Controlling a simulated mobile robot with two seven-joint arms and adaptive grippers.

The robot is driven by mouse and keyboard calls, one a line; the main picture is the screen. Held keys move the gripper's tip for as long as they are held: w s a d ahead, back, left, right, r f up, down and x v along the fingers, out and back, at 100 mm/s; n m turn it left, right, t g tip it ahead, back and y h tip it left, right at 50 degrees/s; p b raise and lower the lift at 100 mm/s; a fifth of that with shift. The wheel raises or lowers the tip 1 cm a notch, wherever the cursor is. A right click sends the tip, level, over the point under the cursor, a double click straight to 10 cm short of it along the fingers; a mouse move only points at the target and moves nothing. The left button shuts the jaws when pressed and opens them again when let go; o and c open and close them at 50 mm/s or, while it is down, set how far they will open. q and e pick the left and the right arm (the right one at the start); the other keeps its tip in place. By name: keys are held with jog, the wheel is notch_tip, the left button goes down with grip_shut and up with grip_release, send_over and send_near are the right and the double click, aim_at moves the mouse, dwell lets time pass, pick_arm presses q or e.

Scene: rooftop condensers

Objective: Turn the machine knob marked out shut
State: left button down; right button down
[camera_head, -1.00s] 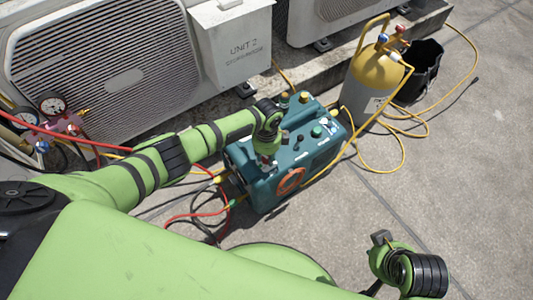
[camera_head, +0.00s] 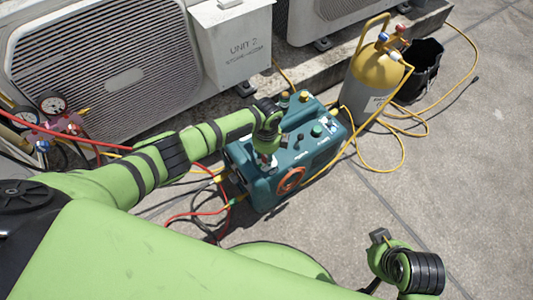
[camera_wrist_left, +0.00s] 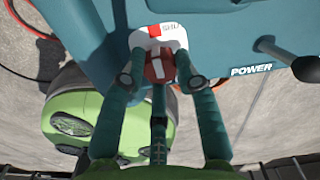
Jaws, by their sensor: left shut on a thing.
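The teal machine (camera_head: 318,160) stands on the roof floor with knobs on its top. My left gripper (camera_head: 266,158) reaches down onto its near left top corner. In the left wrist view, my left gripper (camera_wrist_left: 162,72) is shut on a round red knob (camera_wrist_left: 158,68) with a white pointer line, one finger on each side. A white label plate (camera_wrist_left: 150,36) behind the knob has a red patch and letters reading "SHU", the rest hidden.
A black lever (camera_wrist_left: 268,45) and the word POWER are beside the knob. An orange ring (camera_head: 290,181) is on the machine's front. Condensers (camera_head: 100,65) stand behind. The floor at right is mostly clear.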

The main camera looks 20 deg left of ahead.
pick_arm(q)
jog(key=c, duration=0.9)
grip_release()
jog(key=shift+s+d, duration=0.1)
jog(key=shift+d, duration=0.4)
jog(key=shift+a, duration=0.2)
notch_tip(320, 180, up, 12)
